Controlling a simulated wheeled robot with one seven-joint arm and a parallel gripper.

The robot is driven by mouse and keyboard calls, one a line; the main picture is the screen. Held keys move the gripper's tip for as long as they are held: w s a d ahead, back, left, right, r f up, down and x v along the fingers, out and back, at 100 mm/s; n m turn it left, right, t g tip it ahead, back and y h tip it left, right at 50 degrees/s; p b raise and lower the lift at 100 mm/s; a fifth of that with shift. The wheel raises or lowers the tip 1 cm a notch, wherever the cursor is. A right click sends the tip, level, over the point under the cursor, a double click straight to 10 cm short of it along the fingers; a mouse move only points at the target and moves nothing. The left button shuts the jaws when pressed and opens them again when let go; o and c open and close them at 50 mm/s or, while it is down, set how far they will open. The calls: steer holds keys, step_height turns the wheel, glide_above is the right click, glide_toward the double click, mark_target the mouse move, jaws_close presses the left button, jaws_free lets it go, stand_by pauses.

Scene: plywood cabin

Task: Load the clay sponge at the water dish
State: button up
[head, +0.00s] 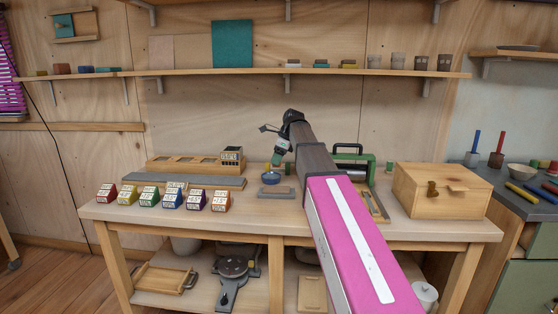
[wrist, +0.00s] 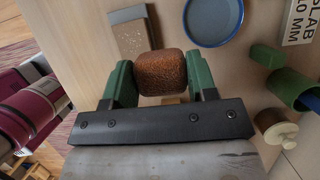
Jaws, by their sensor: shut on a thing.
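My gripper (wrist: 161,80) has its two green fingers shut on the brown, rough clay sponge (wrist: 161,72), one finger on each side. The sponge hangs above the tabletop, apart from the dish in the picture. The round blue water dish (wrist: 212,20) is just beyond the sponge to the upper right in the wrist view, partly cut off by the frame's top edge. In the head view the dish (head: 271,179) stands on the workbench just below my gripper (head: 276,165). The sponge is too small there to make out clearly.
A small grey-edged tray (wrist: 130,38) lies left of the dish. Coloured labelled blocks (head: 150,197) line the bench's left front. A wooden box (head: 440,190) stands right. A green-framed tool (head: 352,150) is behind my arm. A labelled slab block (wrist: 300,20) is near the dish.

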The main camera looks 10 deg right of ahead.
steer(key=w+a+f, duration=0.1)
steer(key=w+a, duration=0.1)
steer(key=w, duration=0.6)
steer(key=shift+w+f, duration=0.2)
steer(key=shift+f, duration=2.95)
steer(key=shift+f, duration=0.6)
steer(key=shift+r, duration=0.1)
step_height(320, 180, up, 7)
stand_by(0.7)
